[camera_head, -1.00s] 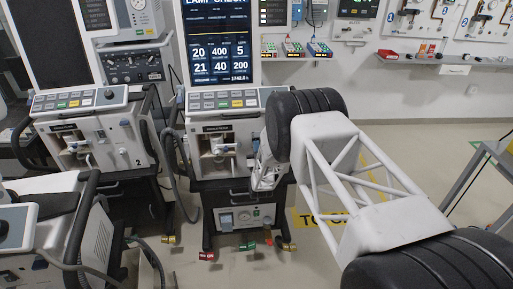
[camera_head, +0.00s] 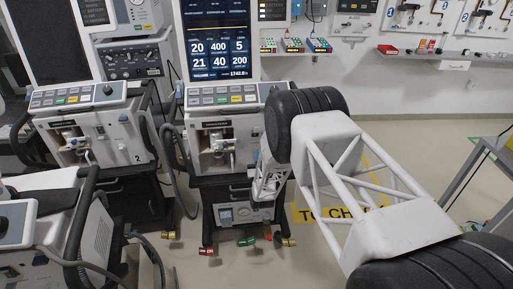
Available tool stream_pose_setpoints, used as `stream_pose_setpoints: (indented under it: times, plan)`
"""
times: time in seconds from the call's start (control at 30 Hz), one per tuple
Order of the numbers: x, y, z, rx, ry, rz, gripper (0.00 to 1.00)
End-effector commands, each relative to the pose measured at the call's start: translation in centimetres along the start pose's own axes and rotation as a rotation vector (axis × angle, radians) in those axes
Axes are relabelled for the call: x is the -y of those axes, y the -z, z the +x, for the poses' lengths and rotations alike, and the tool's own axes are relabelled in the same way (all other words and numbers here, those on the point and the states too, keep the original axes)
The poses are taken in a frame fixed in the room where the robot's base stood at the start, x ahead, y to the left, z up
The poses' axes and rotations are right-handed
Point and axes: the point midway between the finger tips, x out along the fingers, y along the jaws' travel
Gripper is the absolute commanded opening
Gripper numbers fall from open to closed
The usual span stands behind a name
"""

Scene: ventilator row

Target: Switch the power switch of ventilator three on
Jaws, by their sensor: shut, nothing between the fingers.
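The ventilator with the lit screen (camera_head: 218,45) stands at the centre, right of the ventilator marked 2 (camera_head: 120,140). No number shows on the centre one, so I cannot confirm that it is ventilator three. Below its screen are a button panel (camera_head: 222,98) and an open recess with fittings (camera_head: 216,150). A small lower unit (camera_head: 236,213) sits near its base. I cannot make out a power switch. My arm reaches in from the lower right, and its white lattice link ends beside the ventilator's right side, covering part of it. My gripper's fingers do not show.
Another unit (camera_head: 95,235) stands at the lower left. Hoses hang between the machines. Coloured connectors (camera_head: 246,241) are low by the centre base. A metal table frame (camera_head: 480,180) is at the right edge. Yellow marking (camera_head: 322,214) lies on open floor.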

Motion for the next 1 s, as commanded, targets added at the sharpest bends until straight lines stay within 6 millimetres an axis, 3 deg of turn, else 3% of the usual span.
stream_pose_setpoints:
  times: [0.2,0.4,0.6,1.0]
  plan:
    - [0.0,-1.0,-3.5,0.002,0.0,0.0,0.0]
    - [0.0,-1.5,-5.8,0.001,0.0,0.0,0.0]
    - [0.0,-1.7,-6.8,-0.001,0.0,0.0,0.0]
    - [0.0,-1.7,-6.9,-0.001,0.0,0.0,0.0]
